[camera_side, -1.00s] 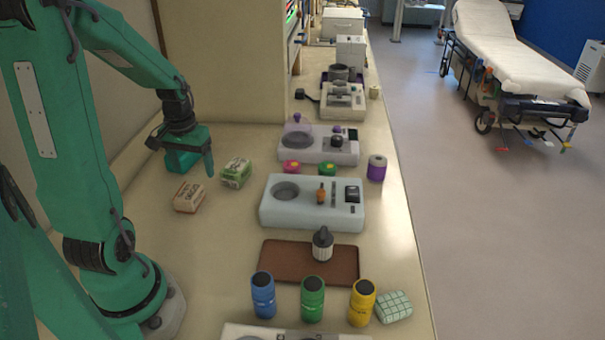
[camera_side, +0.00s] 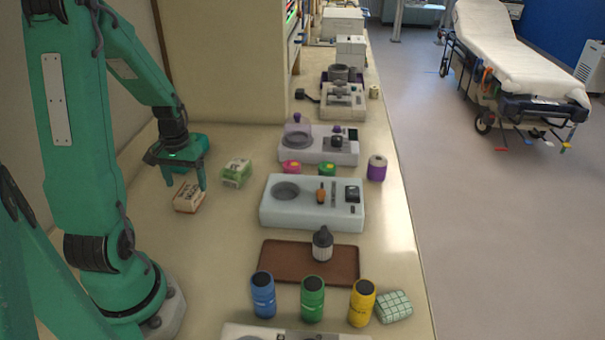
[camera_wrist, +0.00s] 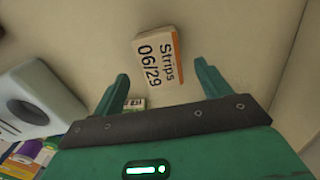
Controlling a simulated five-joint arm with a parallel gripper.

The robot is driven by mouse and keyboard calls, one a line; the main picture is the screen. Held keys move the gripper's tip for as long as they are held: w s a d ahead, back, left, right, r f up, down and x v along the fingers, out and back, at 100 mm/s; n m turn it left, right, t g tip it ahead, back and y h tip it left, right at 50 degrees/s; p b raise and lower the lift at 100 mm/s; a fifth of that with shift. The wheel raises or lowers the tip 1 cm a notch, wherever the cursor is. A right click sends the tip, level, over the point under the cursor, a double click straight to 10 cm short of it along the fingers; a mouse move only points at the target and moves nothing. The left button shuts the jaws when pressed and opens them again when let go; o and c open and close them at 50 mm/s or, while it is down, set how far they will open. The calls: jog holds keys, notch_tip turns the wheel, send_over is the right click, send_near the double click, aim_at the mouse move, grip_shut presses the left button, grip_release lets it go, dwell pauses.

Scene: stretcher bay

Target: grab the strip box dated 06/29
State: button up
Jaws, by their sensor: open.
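The strip box (camera_wrist: 158,57) is white with an orange edge and reads "Strips 06/29" in the wrist view. It lies on the counter, just beyond and between my fingertips. In the side view the cream and orange box (camera_side: 187,201) lies below my gripper (camera_side: 185,185), its lettering too small to read. My gripper (camera_wrist: 161,72) is open and empty, fingers pointing down, one on each side of the box's near end. Whether a fingertip touches the box I cannot tell.
A green and white box (camera_side: 237,173) lies right of my gripper, partly hidden behind it in the wrist view (camera_wrist: 134,103). A grey device (camera_side: 312,205) stands further right. A brown tray (camera_side: 285,261) and several coloured canisters are nearer the camera.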

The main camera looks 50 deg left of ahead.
aim_at(187, 191)
jog(key=shift+f, duration=0.1)
jog(key=shift+s+f, duration=0.1)
jog(key=shift+f, duration=2.4)
jog(key=c, duration=1.1)
